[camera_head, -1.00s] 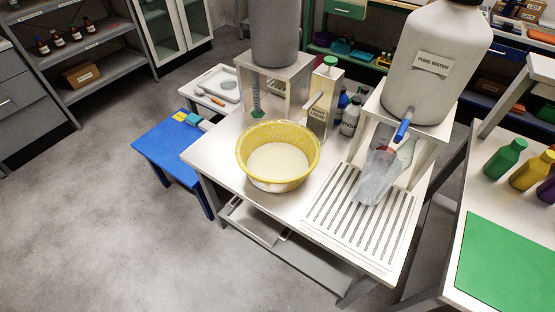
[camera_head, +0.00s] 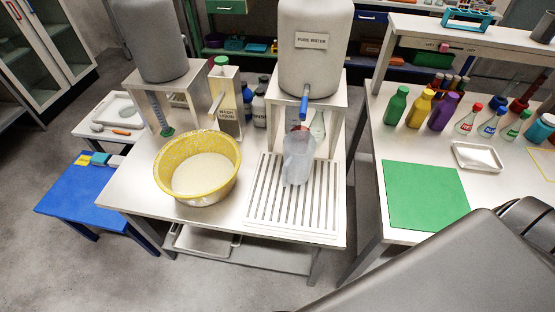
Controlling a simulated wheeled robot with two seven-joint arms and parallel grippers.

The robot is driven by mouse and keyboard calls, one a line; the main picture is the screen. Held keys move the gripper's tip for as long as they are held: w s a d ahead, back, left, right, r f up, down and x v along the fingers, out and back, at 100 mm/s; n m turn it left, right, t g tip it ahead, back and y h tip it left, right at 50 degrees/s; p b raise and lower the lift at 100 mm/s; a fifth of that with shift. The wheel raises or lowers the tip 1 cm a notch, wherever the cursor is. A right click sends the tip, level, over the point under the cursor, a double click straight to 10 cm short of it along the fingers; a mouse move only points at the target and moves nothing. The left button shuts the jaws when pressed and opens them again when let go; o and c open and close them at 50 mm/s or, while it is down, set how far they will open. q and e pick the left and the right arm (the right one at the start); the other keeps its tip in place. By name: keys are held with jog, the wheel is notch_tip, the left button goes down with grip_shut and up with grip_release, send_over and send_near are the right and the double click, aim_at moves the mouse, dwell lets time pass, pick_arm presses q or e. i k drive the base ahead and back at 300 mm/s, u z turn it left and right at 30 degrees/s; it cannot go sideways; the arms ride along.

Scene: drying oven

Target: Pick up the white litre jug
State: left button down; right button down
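Whether this is the litre jug cannot be read from any marking. Neither of my grippers shows in the view. A large grey part, likely of my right arm, fills the lower right corner, well apart from the jug.
A yellow basin (camera_head: 197,168) with whitish liquid stands left of the drain rack (camera_head: 262,205). A wash liquid dispenser (camera_head: 226,100) is behind it. The right bench holds a green mat (camera_head: 425,195), several bottles and flasks, and a white tray (camera_head: 478,157). A blue low table (camera_head: 80,205) is at left.

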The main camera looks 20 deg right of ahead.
aim_at(299, 147)
jog(key=u, duration=1.9)
jog(key=i, duration=1.35)
jog(key=z, duration=3.3)
